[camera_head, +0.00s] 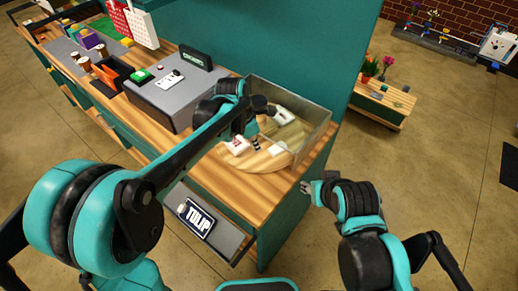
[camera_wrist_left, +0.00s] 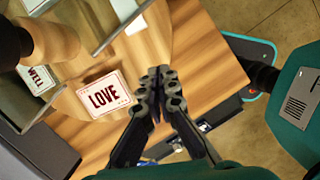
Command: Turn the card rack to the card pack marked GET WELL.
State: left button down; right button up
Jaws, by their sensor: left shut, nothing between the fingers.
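The card rack is a round wooden turntable (camera_head: 232,161) with upright dividers, on the counter's end. A white pack marked LOVE in dark red letters (camera_wrist_left: 104,95) faces up in the left wrist view; a red-and-white pack (camera_head: 237,146) shows in the head view. A pack reading WELL (camera_wrist_left: 37,78) is at the left edge of the wrist view, partly cut off. Another white pack (camera_head: 283,116) lies farther back. My left gripper (camera_wrist_left: 158,88) is shut and empty, right of the LOVE pack and apart from it. My right gripper (camera_head: 308,187) is beside the counter's end; its jaws are unclear.
A low clear wall (camera_head: 317,133) stands around the back and right of the rack. A grey box (camera_head: 167,100) stands left of it. A drawer marked TULIP (camera_head: 197,217) juts out below the counter front.

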aim_at(268, 151)
pick_arm(q)
jog(key=s+a+f+n+t+h+b, duration=0.1)
jog(key=a+f+n+t+h+b, duration=0.3)
jog(key=a+b, duration=0.35)
jog(key=shift+m+t+h, duration=0.3)
jog(key=shift+m+h, duration=0.3)
jog(key=b+x, duration=0.3)
jog(key=x, duration=0.6)
jog(key=shift+d+f, duration=0.2)
jog(key=shift+d, duration=0.2)
jog(key=w+d, duration=0.1)
jog(key=w+d+b, duration=0.1)
jog(key=shift+d+f, duration=0.1)
jog(key=shift+d, duration=0.3)
jog(key=shift+w+d, duration=0.25)
jog(key=shift+d, duration=0.1)
jog(key=shift+d, duration=0.1)
